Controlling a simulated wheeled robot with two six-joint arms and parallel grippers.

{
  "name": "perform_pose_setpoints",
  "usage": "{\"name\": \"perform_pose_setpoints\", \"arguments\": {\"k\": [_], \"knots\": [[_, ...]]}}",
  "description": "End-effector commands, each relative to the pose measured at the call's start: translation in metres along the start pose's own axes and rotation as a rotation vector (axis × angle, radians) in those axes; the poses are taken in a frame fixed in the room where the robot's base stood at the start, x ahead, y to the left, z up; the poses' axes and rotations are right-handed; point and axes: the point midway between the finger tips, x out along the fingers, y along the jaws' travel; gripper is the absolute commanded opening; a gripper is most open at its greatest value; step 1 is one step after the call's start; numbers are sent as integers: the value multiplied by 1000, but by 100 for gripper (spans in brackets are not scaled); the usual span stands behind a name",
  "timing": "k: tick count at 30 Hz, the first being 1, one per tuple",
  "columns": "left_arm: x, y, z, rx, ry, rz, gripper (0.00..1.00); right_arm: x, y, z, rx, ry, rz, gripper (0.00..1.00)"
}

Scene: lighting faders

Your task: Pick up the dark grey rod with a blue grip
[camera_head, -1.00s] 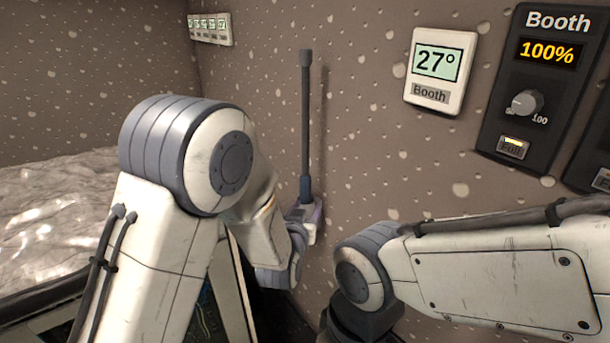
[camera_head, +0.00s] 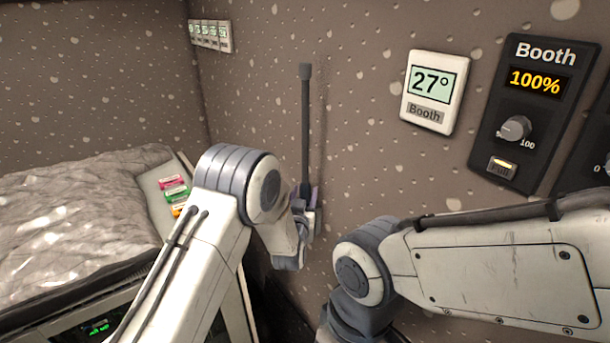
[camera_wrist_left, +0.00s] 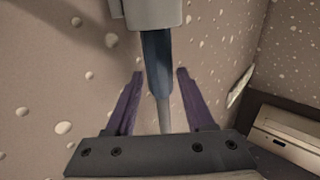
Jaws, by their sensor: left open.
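The dark grey rod (camera_head: 305,125) stands upright against the speckled wall, with a wider cap at its top. Its lower end is partly hidden by my left gripper (camera_head: 308,197). In the left wrist view the blue grip (camera_wrist_left: 157,62) runs between the two open purple fingers of my left gripper (camera_wrist_left: 158,90), with a gap on each side. A light grey block (camera_wrist_left: 150,12) sits at one end of the grip there. My right arm enters from the right in the head view, but its gripper is out of sight.
A thermostat panel (camera_head: 433,92) and a Booth dial panel (camera_head: 530,110) are on the wall to the right. A crumpled grey sheet (camera_head: 75,215) covers a console at left, with coloured labels (camera_head: 174,193) beside it. A small display strip (camera_head: 210,35) is at the back.

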Motion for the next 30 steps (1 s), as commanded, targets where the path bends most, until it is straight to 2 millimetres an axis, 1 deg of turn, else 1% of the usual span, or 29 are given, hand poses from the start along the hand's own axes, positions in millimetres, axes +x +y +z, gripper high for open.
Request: {"name": "perform_pose_setpoints", "arguments": {"k": [1,4,12,14,15,16,17,26,30], "knots": [[7,-1,-4,0,3,-1,54,-6,0,0,0,0,0,50],[14,0,-2,0,1,0,54,-8,0,0,1,0,0,50],[16,0,-1,0,2,0,54,-7,0,0,1,0,0,50],[16,0,-1,0,2,0,31,-7,0,0,0,0,0,50],[16,0,-1,0,2,0,16,-7,0,0,0,0,0,50],[16,0,-1,0,2,0,4,-7,0,0,0,0,0,50],[16,0,-1,0,2,0,0,-7,0,0,0,0,0,50],[16,0,-2,0,5,0,0,-7,0,0,0,0,0,50],[16,0,-7,-1,6,0,0,-4,0,0,0,0,0,50]]}}
